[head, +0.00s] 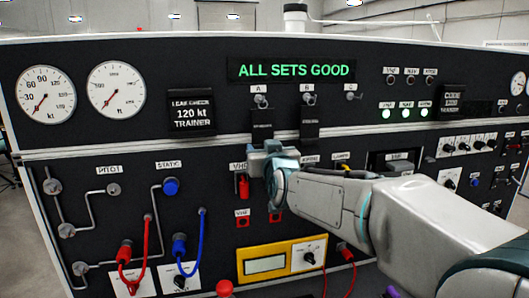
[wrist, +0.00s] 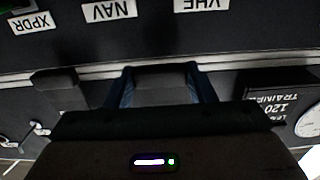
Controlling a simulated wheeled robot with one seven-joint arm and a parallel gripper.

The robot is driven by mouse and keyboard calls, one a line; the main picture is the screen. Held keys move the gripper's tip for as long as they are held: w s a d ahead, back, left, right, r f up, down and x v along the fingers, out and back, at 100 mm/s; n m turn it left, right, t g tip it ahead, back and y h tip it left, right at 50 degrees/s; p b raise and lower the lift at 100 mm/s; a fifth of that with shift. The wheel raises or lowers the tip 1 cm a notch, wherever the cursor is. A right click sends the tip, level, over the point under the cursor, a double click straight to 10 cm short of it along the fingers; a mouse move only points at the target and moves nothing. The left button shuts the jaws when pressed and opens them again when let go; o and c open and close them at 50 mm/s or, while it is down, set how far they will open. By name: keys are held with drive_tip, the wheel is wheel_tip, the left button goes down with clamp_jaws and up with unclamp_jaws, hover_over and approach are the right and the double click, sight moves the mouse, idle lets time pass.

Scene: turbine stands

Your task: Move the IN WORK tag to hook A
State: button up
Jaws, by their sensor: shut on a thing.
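Hooks A (head: 261,101), B (head: 309,99) and C (head: 352,97) sit in a row below the green ALL SETS GOOD display. A dark tag (head: 262,124) is upright directly under hook A, and another dark tag (head: 309,122) hangs under hook B. Their lettering is too small to read. My gripper (head: 266,148) is at the lower end of the tag under hook A. In the wrist view my gripper (wrist: 162,85) is shut on this dark tag (wrist: 160,78), between its two blue-grey fingers. I cannot tell whether its top is still around hook A. Hook C looks bare.
The second tag (wrist: 58,82) is close beside my gripper in the wrist view. The LEAK CHECK box (head: 191,113) juts out left of hook A. Hoses and knobs fill the lower panel.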

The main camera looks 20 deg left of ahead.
drive_tip(key=shift+w, duration=0.1)
idle(0.3)
drive_tip(key=o, duration=1.6)
drive_tip(key=b+v, duration=0.3)
drive_tip(key=v, duration=0.4)
drive_tip(key=shift+a, duration=0.1)
